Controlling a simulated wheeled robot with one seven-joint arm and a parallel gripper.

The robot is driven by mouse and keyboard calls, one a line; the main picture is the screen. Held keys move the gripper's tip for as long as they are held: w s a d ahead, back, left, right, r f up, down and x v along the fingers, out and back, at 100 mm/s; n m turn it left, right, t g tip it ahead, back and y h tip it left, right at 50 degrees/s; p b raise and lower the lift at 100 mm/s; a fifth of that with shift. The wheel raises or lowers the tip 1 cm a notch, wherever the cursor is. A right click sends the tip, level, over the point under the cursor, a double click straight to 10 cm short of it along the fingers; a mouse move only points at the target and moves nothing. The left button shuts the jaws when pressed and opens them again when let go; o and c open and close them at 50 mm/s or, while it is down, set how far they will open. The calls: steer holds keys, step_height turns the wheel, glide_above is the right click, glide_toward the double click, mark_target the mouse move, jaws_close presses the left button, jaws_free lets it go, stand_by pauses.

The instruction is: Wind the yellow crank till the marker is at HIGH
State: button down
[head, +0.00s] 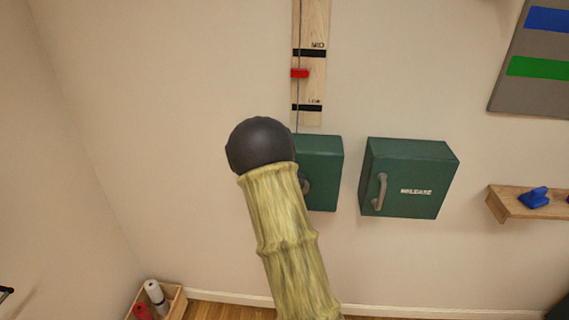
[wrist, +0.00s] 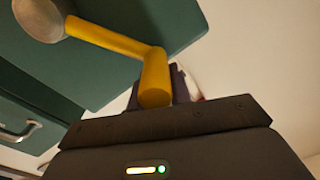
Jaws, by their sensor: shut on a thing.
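The yellow crank (wrist: 112,40) shows in the wrist view, its arm running from a round grey hub (wrist: 38,18) on a green box (wrist: 130,75). My gripper (wrist: 178,82) is shut on the crank's handle (wrist: 155,80). In the head view my arm hides the gripper and most of the crank; the green box (head: 322,165) shows behind it. Above that box is a wooden scale board (head: 313,88) with a red marker (head: 299,73) between the MID band and the LOW band, nearer MID. The HIGH mark is outside the view.
A second green box (head: 408,178) with a grey handle (head: 380,190) and blurred lettering is to the right. A wooden shelf (head: 520,206) holds a blue object (head: 534,197). A crate (head: 178,300) with rolls stands at lower left.

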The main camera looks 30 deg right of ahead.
steer(key=shift+s+d+f+g, duration=0.3)
steer(key=shift+s+d+f, duration=0.25)
steer(key=shift+f, duration=0.05)
stand_by(0.3)
steer(key=c, duration=1.2)
jaws_free()
steer(key=shift+d, duration=0.2)
steer(key=shift+a+r, duration=0.1)
steer(key=shift+w, duration=0.1)
steer(key=shift+a, duration=0.1)
steer(key=b+v, duration=0.7)
steer(key=v, duration=0.7)
steer(key=shift+s+a, duration=0.2)
steer(key=shift+s, duration=0.05)
